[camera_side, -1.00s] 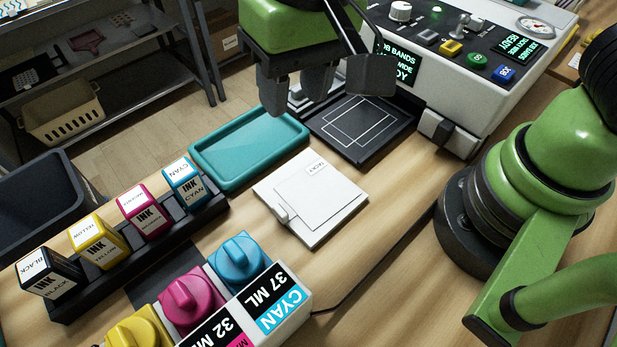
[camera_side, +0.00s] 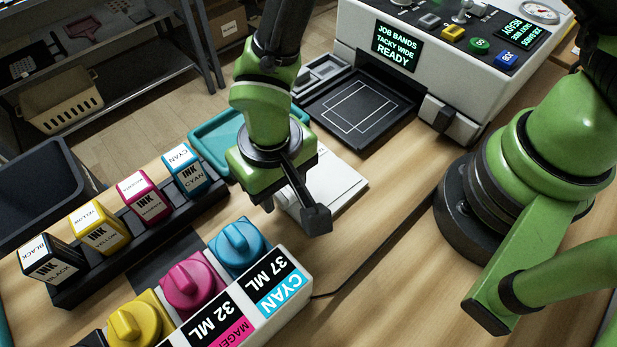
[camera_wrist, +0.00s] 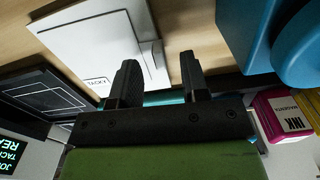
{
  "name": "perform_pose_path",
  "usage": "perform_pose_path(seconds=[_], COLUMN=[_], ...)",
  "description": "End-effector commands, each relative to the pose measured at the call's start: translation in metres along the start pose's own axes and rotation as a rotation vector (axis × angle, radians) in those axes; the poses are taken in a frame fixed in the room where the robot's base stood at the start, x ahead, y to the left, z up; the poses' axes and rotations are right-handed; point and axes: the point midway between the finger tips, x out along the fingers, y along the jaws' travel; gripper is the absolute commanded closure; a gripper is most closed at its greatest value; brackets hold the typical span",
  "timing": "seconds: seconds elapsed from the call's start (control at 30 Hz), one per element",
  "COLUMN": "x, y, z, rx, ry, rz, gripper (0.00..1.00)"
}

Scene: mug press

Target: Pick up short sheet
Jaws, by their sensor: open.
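A white square pad (camera_side: 335,183) labelled TACKY lies flat on the table, partly hidden by my gripper in the side view. A thinner, smaller white sheet appeared on top of it in the earlier side frame. In the wrist view the pad (camera_wrist: 95,45) carries the TACKY label on its lower edge and a small white tab on its right side. My gripper (camera_wrist: 158,78) is open and empty, its two dark fingers apart. In the side view my gripper (camera_side: 272,198) hangs over the pad's left part; its fingertips are mostly hidden. I cannot tell its height exactly.
A teal tray (camera_side: 208,142) lies behind the pad. The press (camera_side: 462,75) with a dark framed plate (camera_side: 357,112) stands behind right. Ink boxes (camera_side: 144,200) stand at left in a dark rack. Ink knobs (camera_side: 237,247) stand in front. Bare table lies right of the pad.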

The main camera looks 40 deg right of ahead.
Motion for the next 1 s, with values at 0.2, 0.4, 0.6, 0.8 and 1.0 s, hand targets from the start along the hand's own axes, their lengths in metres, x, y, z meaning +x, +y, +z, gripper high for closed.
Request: perform_pose_path(seconds=[0.2, 0.4, 0.6, 0.8, 1.0], x=[0.0161, 0.0157, 0.0155, 0.0154, 0.0135], y=[0.0002, 0.0001, 0.0002, 0.0002, 0.0001], z=[0.0002, 0.0001, 0.0001, 0.0001, 0.0000], rx=[-0.001, -0.001, -0.001, -0.001, -0.001], ry=[0.000, 0.001, 0.000, 0.000, 0.001], rz=[0.000, -0.001, 0.000, 0.000, -0.001], gripper=[0.58, 0.65, 1.00, 1.00, 1.00])
